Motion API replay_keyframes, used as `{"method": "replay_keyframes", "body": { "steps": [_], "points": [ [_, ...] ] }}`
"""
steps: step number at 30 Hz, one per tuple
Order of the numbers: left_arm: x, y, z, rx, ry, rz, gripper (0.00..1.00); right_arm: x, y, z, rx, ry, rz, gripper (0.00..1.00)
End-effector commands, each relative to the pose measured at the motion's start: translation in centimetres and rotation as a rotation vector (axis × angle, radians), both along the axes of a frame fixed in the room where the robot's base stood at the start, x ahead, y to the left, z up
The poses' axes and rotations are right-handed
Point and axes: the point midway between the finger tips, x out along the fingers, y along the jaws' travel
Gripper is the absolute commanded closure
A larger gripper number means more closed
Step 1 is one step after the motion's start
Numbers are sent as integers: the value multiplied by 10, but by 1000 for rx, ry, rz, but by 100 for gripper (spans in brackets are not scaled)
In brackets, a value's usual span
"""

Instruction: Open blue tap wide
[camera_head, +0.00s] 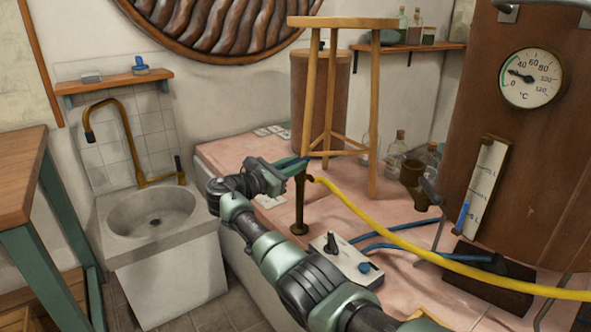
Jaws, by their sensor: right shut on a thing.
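A brown-bronze standpipe tap (300,207) stands upright on the pink tiled platform, with a yellow hose (362,220) running from its upper side. A small blue part, likely its handle (304,160), shows at the top. My right gripper (291,168) reaches in from the lower right and is at the top of this tap, shut on what looks like the blue handle. The fingers hide most of the handle, so its angle is unclear. My left gripper is not in view.
A white box (345,262) with a dark lever and blue knob stands beside my right arm. A wooden stool (328,100) stands behind the tap. Blue hoses (400,228) cross the platform. A stone sink (155,215) is left; a boiler with gauge (532,78) is right.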

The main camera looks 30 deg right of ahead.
Motion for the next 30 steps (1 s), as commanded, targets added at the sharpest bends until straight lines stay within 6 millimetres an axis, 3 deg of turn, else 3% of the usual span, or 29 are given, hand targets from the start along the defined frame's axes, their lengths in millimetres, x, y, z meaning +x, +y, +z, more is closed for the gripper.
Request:
{"method": "replay_keyframes", "body": {
  "steps": [17, 18, 20, 30],
  "points": [
    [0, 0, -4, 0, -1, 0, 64, 1, 0, -1, 3, 1, -18, 100],
    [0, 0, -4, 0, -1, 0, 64, 1, 0, -1, 3, 1, -18, 77],
    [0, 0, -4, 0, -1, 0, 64, 1, 0, -1, 2, 1, -18, 61],
    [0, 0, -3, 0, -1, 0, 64, 0, 2, 0, 1, 1, -18, 61]
  ]
}}
